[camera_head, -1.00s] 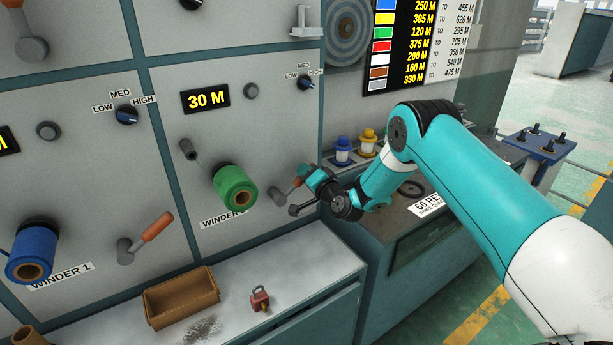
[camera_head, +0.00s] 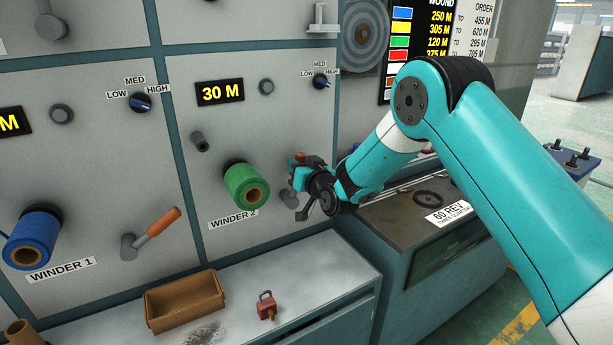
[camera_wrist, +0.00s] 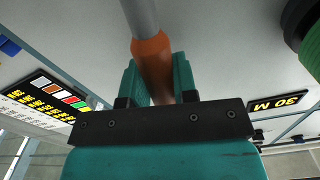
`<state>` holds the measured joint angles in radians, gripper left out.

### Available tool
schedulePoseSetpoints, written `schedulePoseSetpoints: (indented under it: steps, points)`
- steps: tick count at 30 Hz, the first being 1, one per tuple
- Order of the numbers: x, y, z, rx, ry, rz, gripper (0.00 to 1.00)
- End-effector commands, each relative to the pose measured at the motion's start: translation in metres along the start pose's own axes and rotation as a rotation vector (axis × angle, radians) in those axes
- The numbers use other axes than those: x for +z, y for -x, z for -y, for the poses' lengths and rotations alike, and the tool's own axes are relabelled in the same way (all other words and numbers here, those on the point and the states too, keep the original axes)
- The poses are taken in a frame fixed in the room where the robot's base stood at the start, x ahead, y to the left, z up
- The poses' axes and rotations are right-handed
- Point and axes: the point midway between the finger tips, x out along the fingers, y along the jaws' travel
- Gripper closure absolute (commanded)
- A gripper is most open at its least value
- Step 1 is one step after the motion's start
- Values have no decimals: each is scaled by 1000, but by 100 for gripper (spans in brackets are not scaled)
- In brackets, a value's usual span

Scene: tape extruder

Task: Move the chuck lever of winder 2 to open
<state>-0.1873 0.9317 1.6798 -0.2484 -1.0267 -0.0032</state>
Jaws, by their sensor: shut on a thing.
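The chuck lever of winder 2 has a grey hub and shaft (camera_head: 289,197) on the panel, right of the green tape roll (camera_head: 244,186). Its orange handle (camera_head: 300,156) points steeply up and is mostly hidden by my gripper (camera_head: 303,163). In the wrist view the orange handle (camera_wrist: 151,52) lies between the two teal fingers of my gripper (camera_wrist: 157,82), which is shut on it. The grey shaft (camera_wrist: 139,14) runs on beyond the handle. The winder 2 label (camera_head: 234,219) is below the roll.
Winder 1's lever (camera_head: 150,233), with an orange handle tilted up to the right, and a blue roll (camera_head: 33,238) are at left. A brown tray (camera_head: 185,302) and a red padlock-like object (camera_head: 266,306) lie on the ledge below. A grey counter (camera_head: 395,226) stands at right.

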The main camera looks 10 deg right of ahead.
Motion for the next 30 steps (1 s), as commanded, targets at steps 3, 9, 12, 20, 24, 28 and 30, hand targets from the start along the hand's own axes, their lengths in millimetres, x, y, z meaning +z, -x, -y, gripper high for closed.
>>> schedulePoseSetpoints:
  steps: [3,9,12,20,24,28,30]
  points:
    - [3,0,8,-1,75,-3,100]
    - [2,0,17,-1,162,-3,100]
    - [2,0,19,0,187,-3,100]
    - [1,0,21,1,213,-2,100]
    - [1,0,21,1,213,-2,100]
    - [1,0,21,1,212,-2,100]
    - [1,0,21,1,212,-2,64]
